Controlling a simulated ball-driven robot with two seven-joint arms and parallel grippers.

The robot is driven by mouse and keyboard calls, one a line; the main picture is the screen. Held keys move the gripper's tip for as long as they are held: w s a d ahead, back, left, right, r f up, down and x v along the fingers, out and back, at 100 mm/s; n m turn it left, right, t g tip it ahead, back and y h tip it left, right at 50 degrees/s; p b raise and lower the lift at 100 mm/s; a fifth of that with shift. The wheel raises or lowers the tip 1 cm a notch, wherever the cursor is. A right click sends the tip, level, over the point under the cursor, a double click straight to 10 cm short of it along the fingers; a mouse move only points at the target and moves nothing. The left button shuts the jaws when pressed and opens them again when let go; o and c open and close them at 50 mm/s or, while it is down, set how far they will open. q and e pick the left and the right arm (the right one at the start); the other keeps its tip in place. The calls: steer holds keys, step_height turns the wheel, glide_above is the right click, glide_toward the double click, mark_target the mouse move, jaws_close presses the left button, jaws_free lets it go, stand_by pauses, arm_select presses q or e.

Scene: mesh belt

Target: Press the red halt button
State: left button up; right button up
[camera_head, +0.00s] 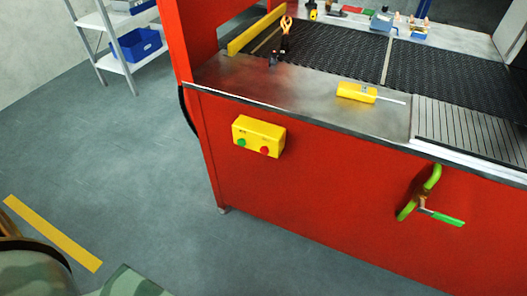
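The red halt button (265,151) is on the right part of the front face of a small yellow control box (259,129). A green button (241,142) is to its left on the same face. The box is fixed to the red front panel of the belt machine (320,185), near its left corner. Nothing covers the red button, and whether it is pressed in cannot be told at this size. Neither of my grippers is in view.
A green-handled crank (427,205) sticks out of the red panel at right. A yellow tool (357,92) lies on the metal ledge (310,88) above. The dark mesh belt (340,50) is behind. Grey floor (140,170) before the panel is clear. Shelves (110,45) stand at upper left.

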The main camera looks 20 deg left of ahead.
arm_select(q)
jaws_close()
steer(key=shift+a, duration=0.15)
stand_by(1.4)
